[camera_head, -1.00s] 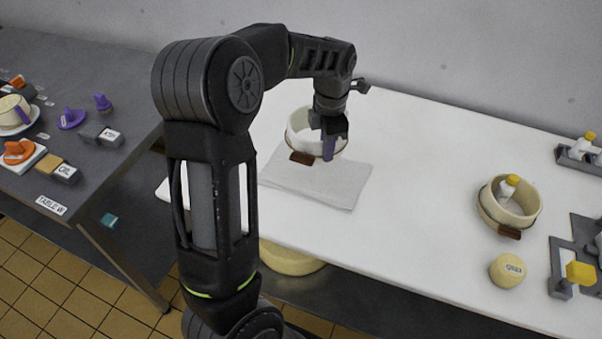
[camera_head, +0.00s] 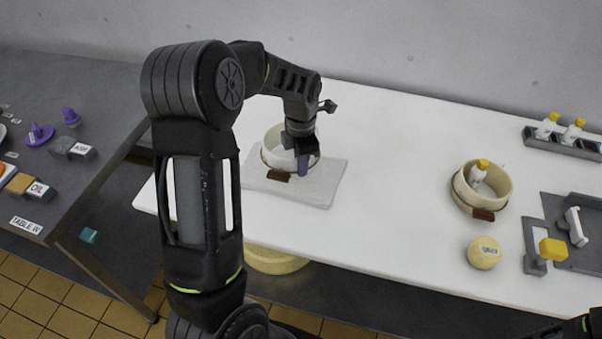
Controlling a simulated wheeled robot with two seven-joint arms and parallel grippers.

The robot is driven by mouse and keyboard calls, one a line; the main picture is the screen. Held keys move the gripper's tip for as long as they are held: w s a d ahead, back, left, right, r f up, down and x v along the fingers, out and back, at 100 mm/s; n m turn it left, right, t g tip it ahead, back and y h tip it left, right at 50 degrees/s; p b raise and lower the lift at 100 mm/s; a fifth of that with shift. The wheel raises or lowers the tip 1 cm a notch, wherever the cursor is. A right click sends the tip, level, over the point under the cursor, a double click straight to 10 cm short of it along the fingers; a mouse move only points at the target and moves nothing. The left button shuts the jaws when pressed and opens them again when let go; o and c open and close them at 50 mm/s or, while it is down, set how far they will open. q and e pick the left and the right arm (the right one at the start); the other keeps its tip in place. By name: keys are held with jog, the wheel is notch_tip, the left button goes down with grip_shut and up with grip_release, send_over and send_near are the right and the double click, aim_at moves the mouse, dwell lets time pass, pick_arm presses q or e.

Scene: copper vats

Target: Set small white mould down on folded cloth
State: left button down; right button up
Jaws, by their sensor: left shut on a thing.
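The small white mould (camera_head: 273,148) is a round, open, cream-white ring with a brown tab on its front, over the far part of the folded cloth. The folded cloth (camera_head: 325,183) is a flat white square on the white table. My left gripper (camera_head: 303,163) reaches down at the mould's right side and is shut on its wall, hiding part of it. The mould looks level and very low over the cloth; I cannot tell whether it touches. My right gripper is not in view; only a dark piece of my arm shows at the lower right corner.
A similar mould (camera_head: 500,184) with a yellow-capped bottle (camera_head: 478,172) stands on the white table (camera_head: 400,150) at the right. The table's middle is clear.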

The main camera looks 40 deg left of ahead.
pick_arm(q)
notch_tip(320, 180, down, 3)
jog(key=shift+f+p, duration=0.2)
jog(key=shift+p, duration=0.2)
jog(key=shift+f, duration=0.1)
jog(key=shift+f, duration=0.1)
jog(key=shift+f+b, duration=0.4)
jog(key=shift+b, duration=0.05)
jog(key=shift+f, duration=0.15)
jog(key=c, duration=1.6)
grip_release()
jog(key=shift+o, duration=0.2)
